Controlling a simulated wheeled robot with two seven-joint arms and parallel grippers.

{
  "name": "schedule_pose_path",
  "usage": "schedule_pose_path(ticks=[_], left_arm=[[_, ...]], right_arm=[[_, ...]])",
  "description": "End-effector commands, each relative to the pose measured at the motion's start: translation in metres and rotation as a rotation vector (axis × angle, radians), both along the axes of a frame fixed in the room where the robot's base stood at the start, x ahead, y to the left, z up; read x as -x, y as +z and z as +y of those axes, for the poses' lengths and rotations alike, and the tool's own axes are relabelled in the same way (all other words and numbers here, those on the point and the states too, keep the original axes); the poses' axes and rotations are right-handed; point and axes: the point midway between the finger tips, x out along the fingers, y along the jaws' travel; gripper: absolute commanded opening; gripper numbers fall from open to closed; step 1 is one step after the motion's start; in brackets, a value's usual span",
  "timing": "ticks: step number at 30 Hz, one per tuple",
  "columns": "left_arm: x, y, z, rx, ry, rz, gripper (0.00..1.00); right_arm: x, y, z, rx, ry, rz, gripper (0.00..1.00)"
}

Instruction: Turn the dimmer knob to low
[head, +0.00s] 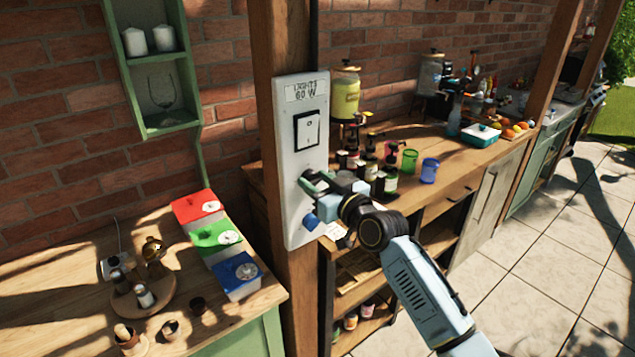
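A pale switch panel (291,150) is mounted on the wooden post, with a label at its top that seems to read "LIGHTS 60 W". A white rocker switch (309,130) in a black frame sits in its upper half. A small blue knob-like part (311,222) shows low on the panel, just below my gripper; I cannot make out any pointer or marks on it. My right gripper (310,184) is at the panel's lower half, below the rocker, and covers part of the panel. Whether its fingers touch anything is hidden. My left gripper is out of view.
On the left table are red (197,207), green (215,238) and blue (236,275) boxes and a round wooden tray (150,300). A green wall shelf (186,85) hangs left. Behind my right arm, a counter (440,150) holds bottles, cups and a drink dispenser (345,95).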

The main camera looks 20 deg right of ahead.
Motion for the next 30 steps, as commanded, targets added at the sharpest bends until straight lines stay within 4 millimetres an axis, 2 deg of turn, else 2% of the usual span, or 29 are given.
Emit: schedule_pose_path(ticks=[1, 5, 6, 14, 21, 22, 26, 30], left_arm=[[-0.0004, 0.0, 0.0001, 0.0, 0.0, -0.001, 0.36], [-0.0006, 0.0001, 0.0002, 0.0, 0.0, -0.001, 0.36], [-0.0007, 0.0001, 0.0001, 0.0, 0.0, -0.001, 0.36], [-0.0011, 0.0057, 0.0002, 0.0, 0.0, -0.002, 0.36], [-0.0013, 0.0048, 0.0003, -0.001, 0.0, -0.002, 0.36], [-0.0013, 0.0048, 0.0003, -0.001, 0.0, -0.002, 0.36], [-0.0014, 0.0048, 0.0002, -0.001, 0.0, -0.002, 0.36], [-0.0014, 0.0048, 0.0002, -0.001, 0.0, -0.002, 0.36]], right_arm=[[0.0002, -0.0001, -0.0002, 0.0, 0.0, 0.0, 0.33], [0.0001, -0.0002, -0.0003, 0.0, 0.0, 0.0, 0.16], [0.0001, -0.0002, -0.0003, 0.0, 0.0, 0.0, 0.14], [0.0, 0.0004, -0.0006, -0.091, 0.001, 0.035, 0.14], [0.0, -0.0003, -0.0005, -0.096, 0.001, 0.036, 0.14], [0.0, -0.0004, -0.0005, -0.096, 0.001, 0.036, 0.41], [0.0, -0.0003, -0.0005, -0.095, 0.0, 0.035, 0.58], [0.0, -0.0002, -0.0005, -0.095, 0.0, 0.034, 0.58]])
